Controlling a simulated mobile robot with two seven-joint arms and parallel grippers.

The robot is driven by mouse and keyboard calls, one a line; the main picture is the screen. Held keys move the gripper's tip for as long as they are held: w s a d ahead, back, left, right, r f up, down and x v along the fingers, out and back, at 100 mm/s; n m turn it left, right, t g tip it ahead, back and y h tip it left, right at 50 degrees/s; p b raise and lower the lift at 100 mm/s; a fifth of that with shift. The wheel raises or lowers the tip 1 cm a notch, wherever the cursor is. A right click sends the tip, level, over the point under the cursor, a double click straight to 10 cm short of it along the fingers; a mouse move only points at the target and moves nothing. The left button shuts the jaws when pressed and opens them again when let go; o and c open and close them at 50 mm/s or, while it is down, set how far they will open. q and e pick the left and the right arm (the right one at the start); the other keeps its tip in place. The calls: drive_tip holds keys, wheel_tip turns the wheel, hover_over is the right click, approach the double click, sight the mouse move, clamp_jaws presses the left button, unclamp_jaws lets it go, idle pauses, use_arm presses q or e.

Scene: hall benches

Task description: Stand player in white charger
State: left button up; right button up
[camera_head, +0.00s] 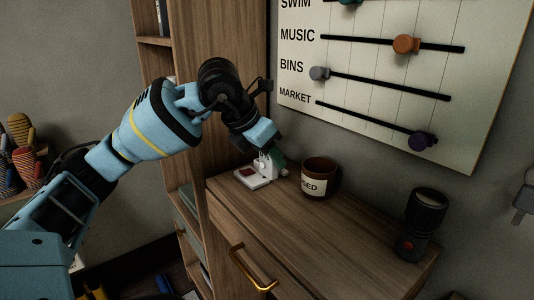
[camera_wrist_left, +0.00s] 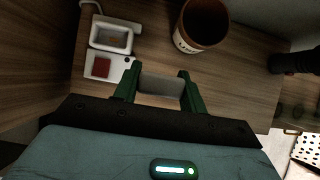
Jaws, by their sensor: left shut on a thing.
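The white charger (camera_head: 255,178) sits on the wooden cabinet top, near its far left end. In the left wrist view the charger (camera_wrist_left: 110,38) shows an open frame-like part and a red square, at upper left. My left gripper (camera_head: 276,160) is just over and beside the charger in the head view. In the left wrist view my green fingers (camera_wrist_left: 157,78) are shut on a grey block-like thing, which I take as the player (camera_wrist_left: 160,87). The player is apart from the charger there, to its lower right. In the head view the player is hard to make out. My right gripper is not in view.
A brown mug (camera_head: 320,177) with a white label stands right of the charger; it also shows in the wrist view (camera_wrist_left: 200,25). A black torch (camera_head: 422,222) stands at the cabinet's right end. A slider board (camera_head: 390,70) hangs behind. Bare wood lies between mug and torch.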

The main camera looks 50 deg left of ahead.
use_arm(q)
drive_tip(key=w+a, duration=0.1)
drive_tip(key=a, duration=0.1)
drive_tip(key=w+a, duration=0.4)
drive_tip(key=shift+w+a+f, duration=0.2)
drive_tip(key=shift+w+f, duration=0.05)
drive_tip(key=shift+f, duration=0.1)
drive_tip(key=shift+w+a+f+p, duration=0.15)
drive_tip(key=shift+w+a+p, duration=0.2)
drive_tip(key=shift+w+a, duration=0.4)
drive_tip(key=shift+s+f+b, duration=0.15)
drive_tip(key=shift+f+b, duration=0.15)
drive_tip(key=shift+f, duration=1.45)
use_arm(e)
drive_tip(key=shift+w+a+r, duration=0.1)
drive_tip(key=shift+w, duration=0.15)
use_arm(q)
drive_tip(key=shift+f, duration=0.1)
drive_tip(key=o, duration=1)
drive_tip(key=shift+c, duration=0.2)
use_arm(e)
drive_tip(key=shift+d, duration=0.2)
